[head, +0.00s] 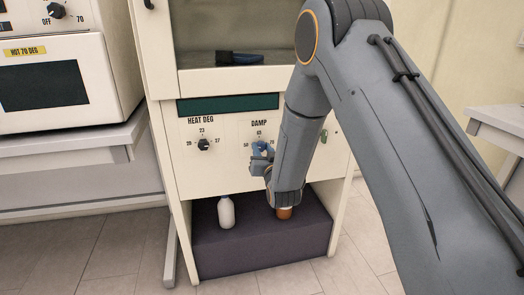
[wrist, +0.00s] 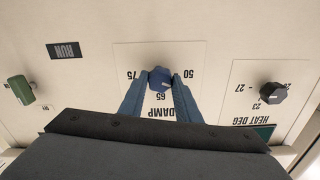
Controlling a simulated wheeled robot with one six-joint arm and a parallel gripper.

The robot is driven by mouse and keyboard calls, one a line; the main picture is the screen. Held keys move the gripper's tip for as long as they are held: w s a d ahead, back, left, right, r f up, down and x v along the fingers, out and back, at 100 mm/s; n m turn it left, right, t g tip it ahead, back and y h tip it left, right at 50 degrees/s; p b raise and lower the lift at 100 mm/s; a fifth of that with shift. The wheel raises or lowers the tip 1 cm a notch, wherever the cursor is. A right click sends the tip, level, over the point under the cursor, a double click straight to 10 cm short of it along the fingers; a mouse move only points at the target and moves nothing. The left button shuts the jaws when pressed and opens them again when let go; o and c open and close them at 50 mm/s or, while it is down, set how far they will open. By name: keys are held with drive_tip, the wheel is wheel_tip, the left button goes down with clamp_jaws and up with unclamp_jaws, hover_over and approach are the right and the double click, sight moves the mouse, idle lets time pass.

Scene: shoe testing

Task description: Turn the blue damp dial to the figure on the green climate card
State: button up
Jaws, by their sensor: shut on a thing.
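The blue damp dial (wrist: 161,78) sits on the cream panel under the word DAMP, with the figures 50, 65 and 75 around it. My gripper (wrist: 160,90) has its two blue fingers on either side of the dial, closed on it. The wrist view is upside down, so 65 shows below the dial. A pale mark shows on the dial's face, but its exact setting is too small to tell. In the head view the dial (head: 262,147) is partly hidden by my gripper (head: 261,160). I see no green climate card in either view.
A black heat dial (wrist: 273,92) is beside the damp dial, also seen in the head view (head: 204,145). A green knob (wrist: 21,89) is near a RUN label (wrist: 65,51). A white bottle (head: 226,212) stands on the dark base (head: 230,250) below. An oven (head: 50,75) stands left.

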drive_tip(key=shift+f+m, duration=0.1)
drive_tip(key=shift+m, duration=2.1)
drive_tip(key=o, duration=1.1)
drive_tip(key=shift+c, duration=0.2)
drive_tip(key=shift+s, duration=0.1)
drive_tip(key=v, duration=0.7)
drive_tip(key=shift+s, duration=0.35)
drive_tip(key=shift+d, duration=0.1)
